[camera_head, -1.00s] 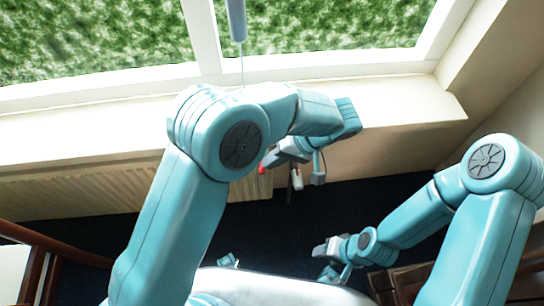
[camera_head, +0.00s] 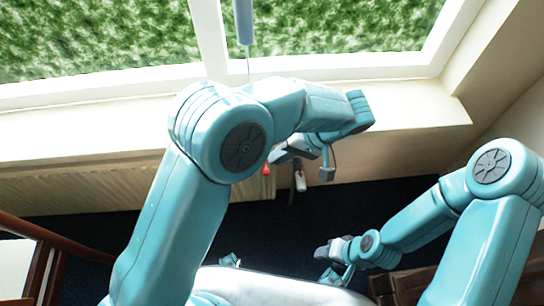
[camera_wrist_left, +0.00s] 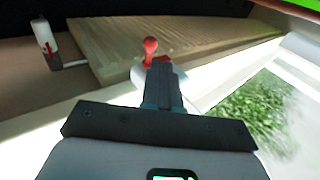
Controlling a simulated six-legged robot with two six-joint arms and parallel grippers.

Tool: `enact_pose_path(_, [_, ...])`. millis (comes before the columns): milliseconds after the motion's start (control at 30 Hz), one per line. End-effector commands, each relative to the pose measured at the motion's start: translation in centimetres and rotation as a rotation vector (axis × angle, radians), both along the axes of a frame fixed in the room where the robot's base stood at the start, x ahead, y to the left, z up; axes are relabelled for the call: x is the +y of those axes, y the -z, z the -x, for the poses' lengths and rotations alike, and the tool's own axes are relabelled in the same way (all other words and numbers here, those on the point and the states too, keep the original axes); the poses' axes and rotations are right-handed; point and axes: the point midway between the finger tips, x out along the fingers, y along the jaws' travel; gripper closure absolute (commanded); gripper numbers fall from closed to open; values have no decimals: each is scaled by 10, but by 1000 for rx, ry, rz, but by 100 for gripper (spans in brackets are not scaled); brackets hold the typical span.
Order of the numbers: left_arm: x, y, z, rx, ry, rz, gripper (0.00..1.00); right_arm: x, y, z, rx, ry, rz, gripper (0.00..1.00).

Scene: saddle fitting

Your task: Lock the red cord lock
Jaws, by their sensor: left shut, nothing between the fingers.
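The red cord lock shows in the head view as a small red knob (camera_head: 266,169) below the window sill, just left of my left gripper (camera_head: 279,156). In the left wrist view, its round red ball (camera_wrist_left: 150,45) stands on a stem just beyond the fingertips of my left gripper (camera_wrist_left: 161,72). A red part and a pale base lie behind the fingertips and are partly hidden. The left fingers are shut and hold nothing. I cannot tell whether they touch the lock. My right gripper (camera_head: 328,250) is low at the right, away from the lock; its jaws are unclear.
A grey-blue handle (camera_head: 243,22) hangs on a thin cord before the window. A ribbed radiator (camera_head: 90,190) runs below the sill (camera_head: 60,150). A white valve (camera_wrist_left: 42,34) with a red mark sits by the radiator. A brown wooden rail (camera_head: 50,240) is at lower left.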

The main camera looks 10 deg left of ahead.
Motion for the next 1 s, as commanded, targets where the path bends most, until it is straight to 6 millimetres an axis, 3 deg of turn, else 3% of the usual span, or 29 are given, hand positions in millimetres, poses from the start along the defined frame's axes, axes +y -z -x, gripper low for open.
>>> enact_pose_path(100, [-14, -18, -2, -2, 0, 3, 100, 0, -7, 0, 0, 0, 0, 47])
enact_pose_path(300, [-26, -32, -4, 1, 1, 0, 100, 0, -10, 0, 0, 0, 0, 47])
enact_pose_path(1000, [-26, -33, -4, 0, 0, 0, 100, 0, -10, 0, 0, 0, 0, 47])
